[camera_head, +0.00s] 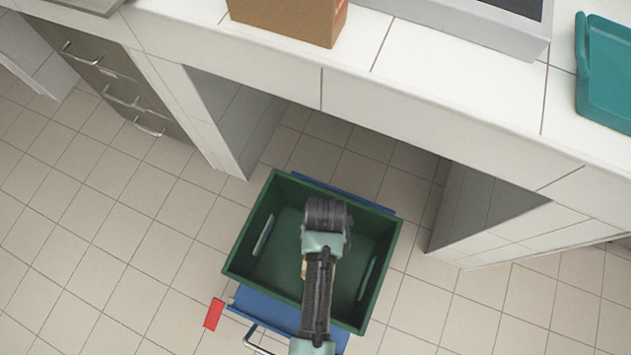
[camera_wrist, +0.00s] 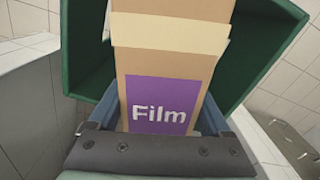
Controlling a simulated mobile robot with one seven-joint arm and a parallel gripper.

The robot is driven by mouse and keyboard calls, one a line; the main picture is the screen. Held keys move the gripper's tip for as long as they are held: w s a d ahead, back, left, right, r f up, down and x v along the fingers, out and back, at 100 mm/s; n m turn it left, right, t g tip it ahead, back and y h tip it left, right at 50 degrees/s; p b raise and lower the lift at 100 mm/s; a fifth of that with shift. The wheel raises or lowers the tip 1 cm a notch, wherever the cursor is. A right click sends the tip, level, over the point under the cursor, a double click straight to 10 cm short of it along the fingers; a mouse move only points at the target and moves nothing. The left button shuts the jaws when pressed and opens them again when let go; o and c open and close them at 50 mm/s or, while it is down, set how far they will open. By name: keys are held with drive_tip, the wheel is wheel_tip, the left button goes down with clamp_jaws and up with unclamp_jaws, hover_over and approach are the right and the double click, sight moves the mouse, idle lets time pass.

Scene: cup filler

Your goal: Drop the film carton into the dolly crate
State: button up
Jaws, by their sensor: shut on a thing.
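The film carton (camera_wrist: 165,65) is a tan cardboard box with a purple "Film" label, filling the middle of the wrist view. My gripper (camera_wrist: 158,110) is shut on it, with a bluish finger on each side. The green dolly crate (camera_head: 254,226) stands on the floor, open at the top, and my arm reaches over it in the head view. Its green wall also shows behind the carton in the wrist view (camera_wrist: 85,45). In the head view my arm hides the gripper and nearly all of the carton; the carton's height above the crate floor cannot be told.
The crate sits on a blue dolly (camera_head: 268,311) with a metal handle and a red piece (camera_head: 213,314). A white tiled counter (camera_head: 440,60) lies beyond, bearing a cardboard box (camera_head: 285,18) and a teal tray (camera_head: 606,75). Drawers (camera_head: 110,85) are at left. Tiled floor around is clear.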

drive_tip(key=shift+f+b, duration=0.4)
drive_tip(key=shift+f, duration=0.3)
drive_tip(key=o, duration=1.5)
wheel_tip(320, 180, up, 13)
drive_tip(key=p, duration=0.5)
drive_tip(key=shift+s, duration=0.1)
